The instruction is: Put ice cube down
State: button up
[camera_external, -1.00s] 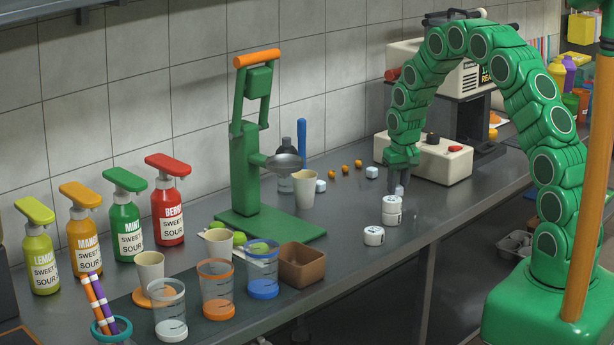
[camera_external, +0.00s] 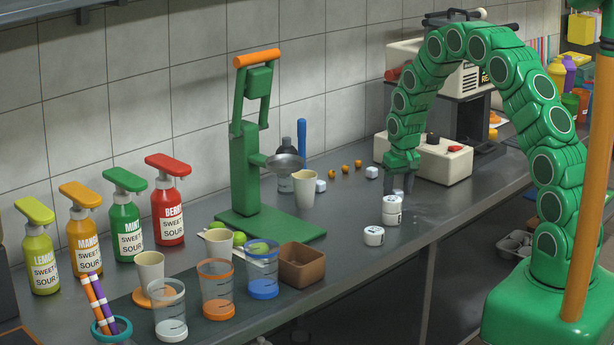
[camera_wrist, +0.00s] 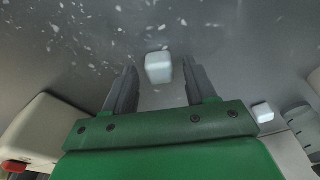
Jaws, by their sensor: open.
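In the wrist view, my gripper (camera_wrist: 160,68) is open, with a white cube (camera_wrist: 158,67) between the two dark fingertips and gaps on both sides. Whether a finger touches the cube cannot be told.
More cubes (camera_external: 372,172) lie farther back, near small orange pieces (camera_external: 345,169). A cream machine (camera_external: 437,162) stands close behind my gripper. A brown box (camera_external: 301,266) and the green press (camera_external: 249,170) stand left.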

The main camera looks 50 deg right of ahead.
notch_tip(320, 180, up, 11)
jog(key=s, duration=0.2)
jog(key=s+a+r+n, duration=0.1)
jog(key=s+a+r, duration=0.6)
jog(key=s+r, duration=0.15)
jog(key=s+a+r+n+g, duration=0.1)
jog(key=s+a+r, duration=0.1)
jog(key=s, duration=1)
jog(key=s+a+r+n+g, duration=0.1)
jog(key=s+a, duration=0.4)
jog(key=s, duration=0.7)
jog(key=s+a+r+n+g, duration=0.1)
jog(key=s+a+r, duration=0.2)
jog(key=s, duration=0.9)
jog(key=shift+s+a+n+y, duration=0.15)
jog(key=shift+a+n+y, duration=0.2)
jog(key=shift+a, duration=0.3)
jog(key=shift+f, duration=0.1)
